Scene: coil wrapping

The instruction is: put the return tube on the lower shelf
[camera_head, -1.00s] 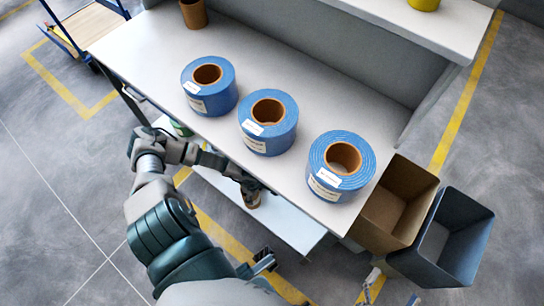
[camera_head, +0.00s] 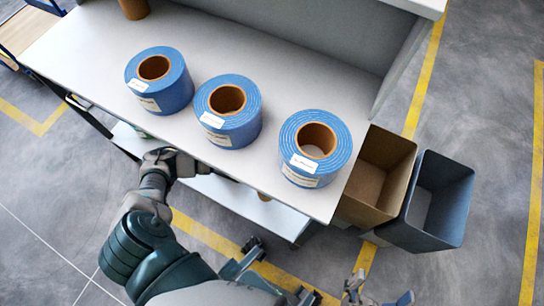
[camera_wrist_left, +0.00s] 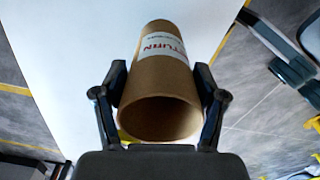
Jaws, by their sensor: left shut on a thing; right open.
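The return tube (camera_wrist_left: 165,75) is a brown cardboard tube with a white label reading "TURN". In the left wrist view its open end faces the camera. My left gripper (camera_wrist_left: 160,97) has a finger on each side of it and is shut on it. In the head view only a sliver of the tube (camera_head: 264,197) shows below the table edge, over the white lower shelf (camera_head: 283,222). The tabletop hides the left gripper there. I cannot tell whether the tube touches the shelf. My right gripper (camera_head: 380,294) is open and empty at the bottom edge.
Several blue coils with brown cores, including the right one (camera_head: 298,169), stand on the white table (camera_head: 75,50). A brown cup-like tube (camera_head: 134,8) is at the back left. A brown bin (camera_head: 365,185) and a dark grey bin (camera_head: 437,205) stand right of the table.

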